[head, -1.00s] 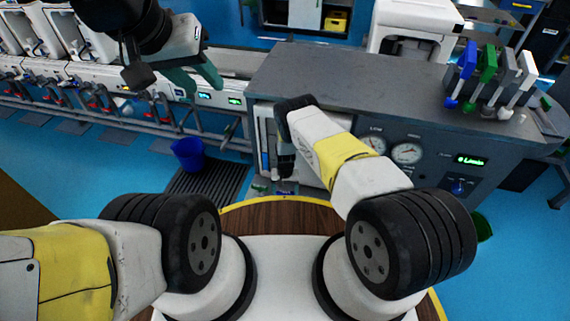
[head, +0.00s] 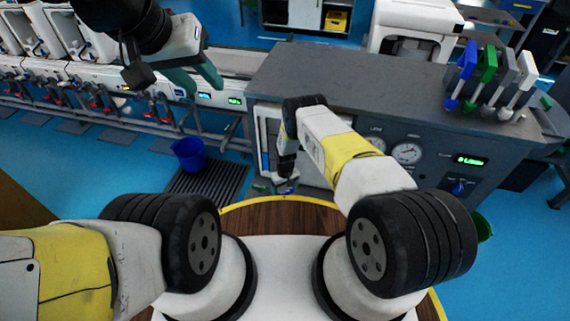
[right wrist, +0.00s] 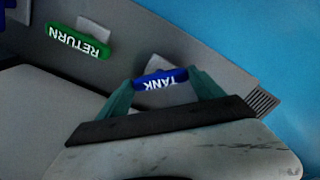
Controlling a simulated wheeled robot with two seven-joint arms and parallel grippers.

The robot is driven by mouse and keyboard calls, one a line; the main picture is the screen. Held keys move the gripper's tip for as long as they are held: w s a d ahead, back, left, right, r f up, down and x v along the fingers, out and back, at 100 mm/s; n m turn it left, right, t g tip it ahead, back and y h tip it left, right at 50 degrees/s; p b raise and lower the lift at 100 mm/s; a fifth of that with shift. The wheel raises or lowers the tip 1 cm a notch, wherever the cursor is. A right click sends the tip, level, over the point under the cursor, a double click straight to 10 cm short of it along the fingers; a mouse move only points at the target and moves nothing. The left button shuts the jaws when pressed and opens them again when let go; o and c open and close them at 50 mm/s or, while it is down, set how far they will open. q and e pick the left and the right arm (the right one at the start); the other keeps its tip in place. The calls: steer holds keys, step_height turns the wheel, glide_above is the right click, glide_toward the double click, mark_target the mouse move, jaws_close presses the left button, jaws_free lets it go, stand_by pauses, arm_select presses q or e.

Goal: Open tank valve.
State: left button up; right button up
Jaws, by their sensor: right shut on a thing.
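The blue tank valve handle (right wrist: 160,78), marked TANK, sits between the teal fingers of my right gripper (right wrist: 160,85) in the right wrist view. The gripper is shut on it. The green return handle (right wrist: 78,42), marked RETURN, is to its left in that view, apart from the gripper. In the head view my right gripper (head: 285,184) is low in front of the grey test bench (head: 345,85) and is mostly hidden by its own arm. My left gripper (head: 204,82) is raised at the upper left, its teal fingers apart and empty.
Gauges (head: 406,153) and a lit green display (head: 469,160) are on the bench front. Coloured handles (head: 487,72) stand on its top right. A blue bucket (head: 189,153) stands on the floor beside a dark grate (head: 215,182). A conveyor line (head: 110,85) runs along the left.

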mark_target(285, 192)
steer(key=shift+s, duration=0.1)
steer(key=o, duration=1.4)
steer(key=shift+c, duration=0.2)
step_height(285, 192, up, 8)
steer(key=shift+f, duration=0.1)
